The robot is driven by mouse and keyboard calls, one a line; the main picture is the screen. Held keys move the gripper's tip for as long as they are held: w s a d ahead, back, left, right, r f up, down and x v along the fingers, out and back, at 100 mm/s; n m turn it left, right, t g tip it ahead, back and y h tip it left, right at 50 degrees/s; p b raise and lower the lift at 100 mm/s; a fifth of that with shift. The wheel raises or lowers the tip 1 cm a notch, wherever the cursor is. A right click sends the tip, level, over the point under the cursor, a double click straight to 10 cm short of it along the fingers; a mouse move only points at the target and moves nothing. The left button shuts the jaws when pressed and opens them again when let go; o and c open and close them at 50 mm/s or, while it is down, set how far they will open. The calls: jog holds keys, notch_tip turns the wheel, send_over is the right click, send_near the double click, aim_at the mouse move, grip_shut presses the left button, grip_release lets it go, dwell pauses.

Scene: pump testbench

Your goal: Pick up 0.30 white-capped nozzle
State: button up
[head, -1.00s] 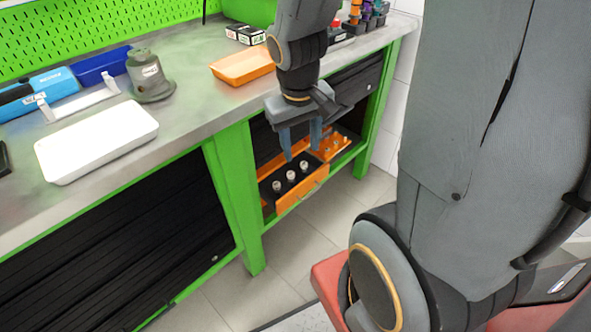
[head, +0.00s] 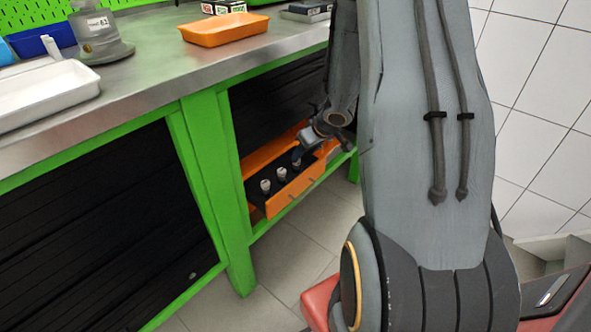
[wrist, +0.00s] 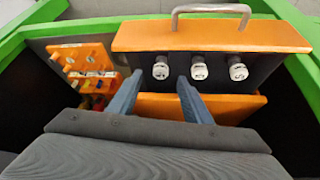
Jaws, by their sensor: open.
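Three white-capped nozzles stand in a row in an open orange drawer (head: 290,195). In the wrist view they are the left nozzle (wrist: 160,69), the middle nozzle (wrist: 199,68) and the right nozzle (wrist: 237,69). Their cap markings are too small to read surely. My gripper (wrist: 161,77) is open, and its two blue-grey fingers appear on either side of the left nozzle, with no clear contact. In the head view my gripper (head: 298,156) is low over the drawer's far end, partly hiding the farthest nozzle. The nearer nozzles (head: 265,186) and (head: 281,174) show clearly.
The drawer's metal handle (wrist: 211,9) is at the top of the wrist view. An orange holder with small parts (wrist: 82,58) lies to the left. The green bench leg (head: 215,185) and worktop edge stand close by. An orange tray (head: 225,29) is on the worktop.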

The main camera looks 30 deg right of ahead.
aim_at(296, 165)
jog(key=shift+w+b+x, duration=0.2)
jog(key=shift+b+x, duration=1.55)
jog(key=shift+x, duration=1.85)
jog(key=shift+a+r, duration=0.1)
jog(key=shift+r, duration=0.1)
jog(key=shift+c, duration=0.6)
grip_shut()
